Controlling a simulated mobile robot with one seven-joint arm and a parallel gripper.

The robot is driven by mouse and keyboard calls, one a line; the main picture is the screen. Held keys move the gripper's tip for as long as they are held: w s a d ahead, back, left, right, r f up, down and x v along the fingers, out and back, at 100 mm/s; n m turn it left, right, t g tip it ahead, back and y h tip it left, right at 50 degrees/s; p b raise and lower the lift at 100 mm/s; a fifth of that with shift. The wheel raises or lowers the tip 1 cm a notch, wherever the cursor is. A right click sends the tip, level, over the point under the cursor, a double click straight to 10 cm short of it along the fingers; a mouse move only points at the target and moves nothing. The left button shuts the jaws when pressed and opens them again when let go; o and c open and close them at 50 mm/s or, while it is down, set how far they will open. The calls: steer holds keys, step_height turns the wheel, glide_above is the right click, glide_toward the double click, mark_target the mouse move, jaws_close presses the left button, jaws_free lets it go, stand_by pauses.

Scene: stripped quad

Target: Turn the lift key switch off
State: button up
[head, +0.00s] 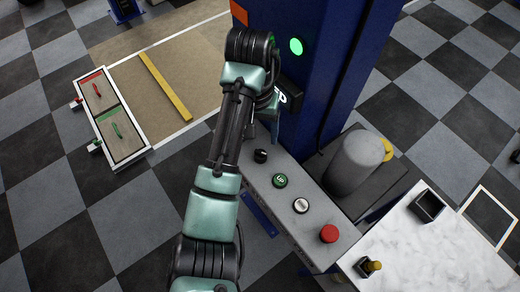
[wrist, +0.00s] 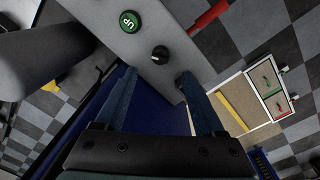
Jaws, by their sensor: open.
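The key switch is a small black knob with a light pointer mark, at the far end of a grey control panel (head: 314,212) in the head view (head: 261,156). In the wrist view the knob (wrist: 160,54) stands just beyond the gap between my fingertips. My gripper (wrist: 158,78) is open and empty, with one finger on each side below the knob in the picture. It appears apart from the knob. In the head view my gripper (head: 263,133) is beside the blue column, partly hidden by my arm.
A green UP button (head: 280,180), a white button (head: 301,205) and a red button (head: 329,233) line the panel. A blue lift column (head: 340,50) with a lit green lamp (head: 296,46) rises behind. A grey cylinder (head: 356,162) stands right of the panel.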

mark_target(260, 152)
step_height(260, 152, down, 9)
steer(key=shift+d+r+p, duration=0.1)
steer(key=shift+d+p, duration=0.05)
steer(key=shift+p, duration=0.7)
steer(key=shift+w+f, duration=0.2)
steer(key=shift+f, duration=0.25)
jaws_close()
